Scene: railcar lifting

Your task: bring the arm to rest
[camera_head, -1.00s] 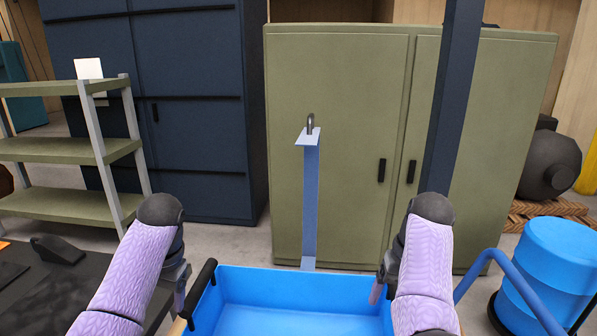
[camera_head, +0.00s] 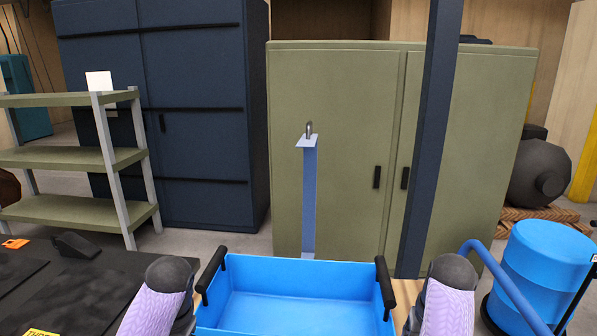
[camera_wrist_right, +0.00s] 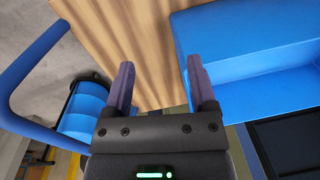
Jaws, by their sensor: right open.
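My right gripper (camera_wrist_right: 163,85) is open in the wrist view, its two purple fingers apart with nothing between them. It is over a wooden surface (camera_wrist_right: 125,30), beside a blue bin (camera_wrist_right: 245,25). In the head view the blue bin (camera_head: 222,268) with black handles stands at the bottom middle and looks empty where its inside shows. My two purple-sleeved arms flank it, low in the picture, with dark rounded joints uppermost. Neither gripper can be made out in the head view.
A blue drum (camera_head: 545,265) and a blue curved rail (camera_head: 505,280) stand at right. A dark table (camera_head: 90,285) and a green shelf rack (camera_head: 75,208) are at left. A thin blue stand (camera_head: 309,195) rises before the green cabinet (camera_head: 340,110). A dark post (camera_head: 430,140) stands right of centre.

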